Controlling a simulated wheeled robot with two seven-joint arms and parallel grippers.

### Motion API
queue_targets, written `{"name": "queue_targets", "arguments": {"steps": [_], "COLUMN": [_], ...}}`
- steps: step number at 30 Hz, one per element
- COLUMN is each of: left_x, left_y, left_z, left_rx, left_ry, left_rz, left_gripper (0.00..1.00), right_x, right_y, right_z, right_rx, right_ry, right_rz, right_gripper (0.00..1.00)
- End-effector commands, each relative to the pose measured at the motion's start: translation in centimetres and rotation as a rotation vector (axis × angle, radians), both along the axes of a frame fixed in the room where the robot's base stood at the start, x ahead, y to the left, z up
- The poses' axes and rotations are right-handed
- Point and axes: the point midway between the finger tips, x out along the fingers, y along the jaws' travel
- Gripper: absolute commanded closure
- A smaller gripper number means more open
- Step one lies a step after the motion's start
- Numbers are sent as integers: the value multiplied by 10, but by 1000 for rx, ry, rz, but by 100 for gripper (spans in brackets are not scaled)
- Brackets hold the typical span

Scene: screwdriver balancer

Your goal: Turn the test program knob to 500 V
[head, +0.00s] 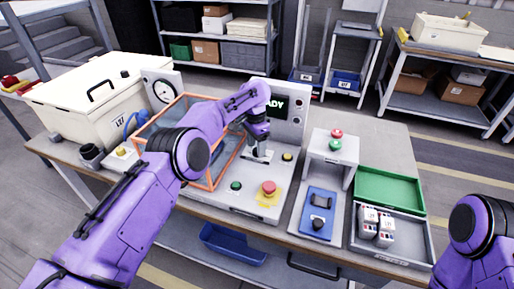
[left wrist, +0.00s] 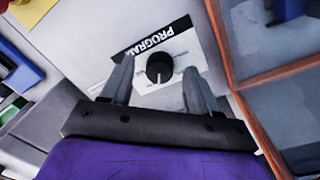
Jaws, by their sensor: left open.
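The black round test program knob (left wrist: 160,68) sits on a white panel with a printed label (left wrist: 150,50) reading "PROGRAM", turned nearly upside down in the left wrist view. A light pointer line on the knob points toward the bottom of that view. The voltage marks are not readable. My left gripper (left wrist: 156,76) is open, with one finger on each side of the knob and visible gaps between. In the head view my left gripper (head: 258,154) is over the grey test station (head: 228,200) and hides the knob. My right gripper is out of view.
An orange-framed clear guard (head: 216,172) stands close beside my left gripper. A red emergency button (head: 269,187) and a green button (head: 236,186) are in front. A blue fixture (head: 318,213) and green tray (head: 388,188) lie to the right.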

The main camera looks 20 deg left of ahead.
Motion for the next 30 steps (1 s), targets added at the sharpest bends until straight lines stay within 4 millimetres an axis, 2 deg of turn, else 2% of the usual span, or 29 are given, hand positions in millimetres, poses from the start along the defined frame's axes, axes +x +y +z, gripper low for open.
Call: {"name": "queue_targets", "arguments": {"steps": [5,10,14,24,28,30], "left_x": [3,4,4,4,8,10], "left_y": [1,2,2,2,11,24], "left_z": [42,84,94,96,122,145], "left_rx": [-1,-1,0,0,-1,3], "left_ry": [-4,-1,1,-1,-29,-47], "left_rz": [-2,-1,-3,-2,11,30], "left_gripper": [40,40,40,39,39,39], "right_x": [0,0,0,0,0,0], "right_y": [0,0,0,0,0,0], "right_z": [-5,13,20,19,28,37], "right_rx": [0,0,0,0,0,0], "right_ry": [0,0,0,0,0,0], "right_rz": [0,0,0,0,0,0], "right_gripper": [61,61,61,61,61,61]}}
